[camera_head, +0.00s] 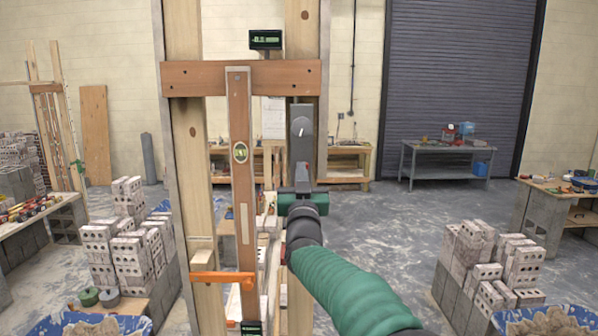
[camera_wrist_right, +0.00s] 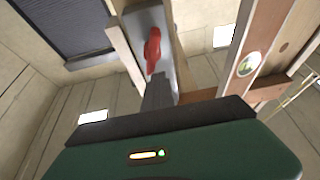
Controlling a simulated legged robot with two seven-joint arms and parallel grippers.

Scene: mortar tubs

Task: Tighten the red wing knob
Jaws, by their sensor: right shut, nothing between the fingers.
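The red wing knob (camera_wrist_right: 152,50) shows in the right wrist view, on a grey plate (camera_wrist_right: 176,50) fixed to a wooden post. My right gripper is shut and empty. In the right wrist view its dark fingers (camera_wrist_right: 158,82) point at the knob and end just short of its lower end; I cannot tell whether they touch it. My left gripper is in neither view.
A wooden crosspiece (camera_head: 200,79) joins the two posts. A level (camera_head: 240,155) stands upright between them, and an orange clamp (camera_head: 222,278) sits low on the left post. Brick stacks (camera_head: 130,235) stand left and more bricks (camera_head: 490,260) right. The floor between is partly clear.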

